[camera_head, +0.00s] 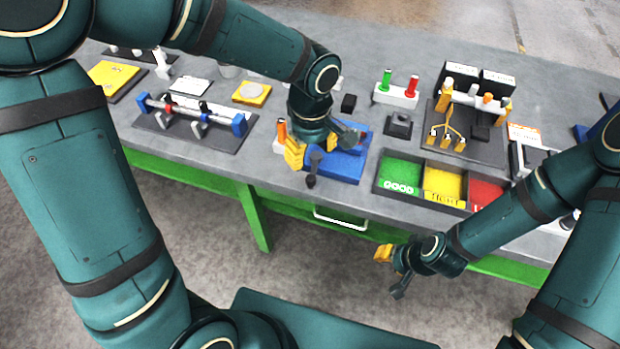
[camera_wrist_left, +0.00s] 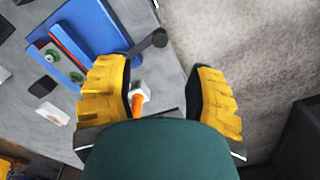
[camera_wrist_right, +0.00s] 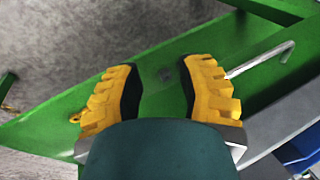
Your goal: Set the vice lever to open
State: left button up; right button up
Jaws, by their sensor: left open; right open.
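The blue vice (camera_head: 350,162) sits at the front edge of the bench, partly hidden by my left arm. It also shows at the upper left of the left wrist view (camera_wrist_left: 98,25). Its dark grey lever (camera_head: 314,164) has a round knob at the end and sticks out at the vice's left side; in the left wrist view the lever (camera_wrist_left: 143,46) lies just beyond the fingertips. My left gripper (camera_head: 314,150) is open and empty, right above the lever, with no clear contact. My right gripper (camera_head: 391,270) is open and empty, in front of the bench.
An orange-tipped tool in a white holder (camera_head: 280,138) stands left of the vice. A tray with green, yellow and red compartments (camera_head: 420,200) lies to its right. A clamp rack (camera_head: 195,127) stands further left. Below the bench top are a green frame (camera_head: 258,222) and a white handle (camera_head: 340,220).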

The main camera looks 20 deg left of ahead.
aim_at(311, 178)
pick_arm(q)
notch_tip(311, 178, down, 9)
jog(key=shift+f+b, duration=0.15)
jog(key=shift+b, duration=0.45)
grip_shut()
